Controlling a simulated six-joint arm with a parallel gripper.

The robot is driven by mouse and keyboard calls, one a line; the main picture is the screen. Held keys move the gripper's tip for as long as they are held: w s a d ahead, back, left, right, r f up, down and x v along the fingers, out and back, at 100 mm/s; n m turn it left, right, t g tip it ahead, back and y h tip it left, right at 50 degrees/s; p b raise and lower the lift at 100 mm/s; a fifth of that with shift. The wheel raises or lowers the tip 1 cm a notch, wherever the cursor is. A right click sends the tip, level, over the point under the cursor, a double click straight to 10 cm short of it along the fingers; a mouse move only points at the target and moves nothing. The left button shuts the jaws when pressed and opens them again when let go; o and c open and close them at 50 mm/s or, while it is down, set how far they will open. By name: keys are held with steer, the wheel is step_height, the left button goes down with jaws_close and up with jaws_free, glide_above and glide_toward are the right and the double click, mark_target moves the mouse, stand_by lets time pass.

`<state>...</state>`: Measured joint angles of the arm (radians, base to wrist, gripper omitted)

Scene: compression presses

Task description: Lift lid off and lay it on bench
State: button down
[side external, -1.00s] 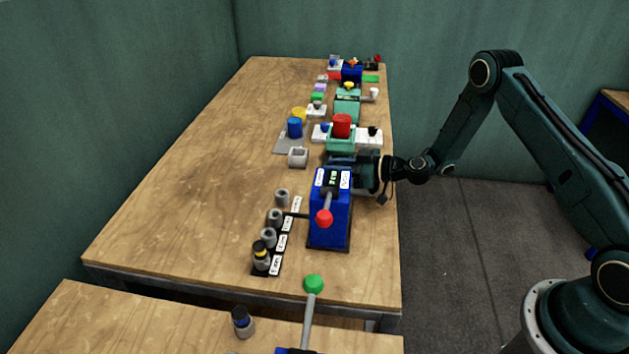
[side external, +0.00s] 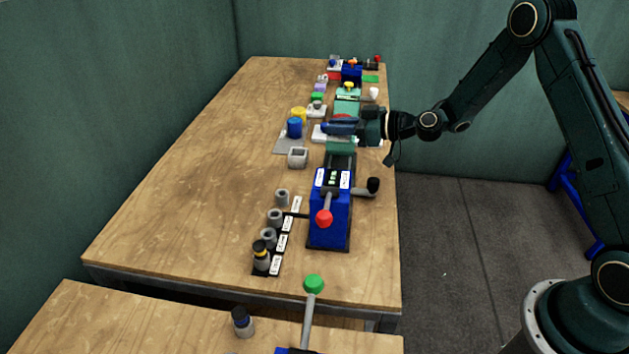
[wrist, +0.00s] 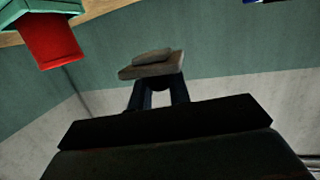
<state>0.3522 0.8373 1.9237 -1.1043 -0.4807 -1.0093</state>
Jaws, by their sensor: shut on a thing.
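In the wrist view, my gripper (wrist: 158,92) is shut on a grey lid (wrist: 150,70), a flat plate with a raised, rounded top. The lid is held at the fingertips, clear of other things in that view. In the side view, my gripper (side external: 342,127) is above the right part of the bench (side external: 190,170), beyond the blue press (side external: 329,220). I cannot make out the lid there. My gripper hides most of the red cylinder, which shows in the wrist view (wrist: 52,40).
A grey hollow block (side external: 298,158) stands left of the press. A blue cylinder (side external: 294,128) and a yellow one (side external: 299,115) are behind it. Several grey cups stand in a row beside the press. The left of the bench is clear.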

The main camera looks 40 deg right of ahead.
step_height(320, 180, up, 8)
steer(key=shift+r, duration=0.1)
stand_by(0.4)
steer(key=shift+s, duration=0.15)
stand_by(0.4)
steer(key=shift+s+f+m, duration=0.3)
steer(key=shift+s+f, duration=0.2)
steer(key=shift+s, duration=0.3)
steer(key=s+d+f+m+t+h, duration=0.1)
steer(key=s+f+m+t+h, duration=0.1)
steer(key=s, duration=0.7)
steer(key=shift+s+d+f+m+h, duration=0.2)
steer(key=shift+f+m+h, duration=0.25)
steer(key=shift+h, duration=0.65)
steer(key=shift+w, duration=0.1)
steer(key=shift+w+a+r+n+g+y, duration=0.3)
steer(key=shift+w+r+n+y, duration=0.35)
steer(key=shift+w, duration=1.2)
steer(key=shift+w+a+r+n+g+y, duration=0.15)
steer(key=shift+w+r+n+g+y, duration=0.35)
steer(key=shift+w, duration=1.35)
steer(key=shift+w+a+r+n+g+y, duration=0.25)
steer(key=shift+w+r+n+y, duration=0.6)
steer(key=shift+w, duration=1)
steer(key=shift+f+m, duration=0.25)
step_height(320, 180, down, 15)
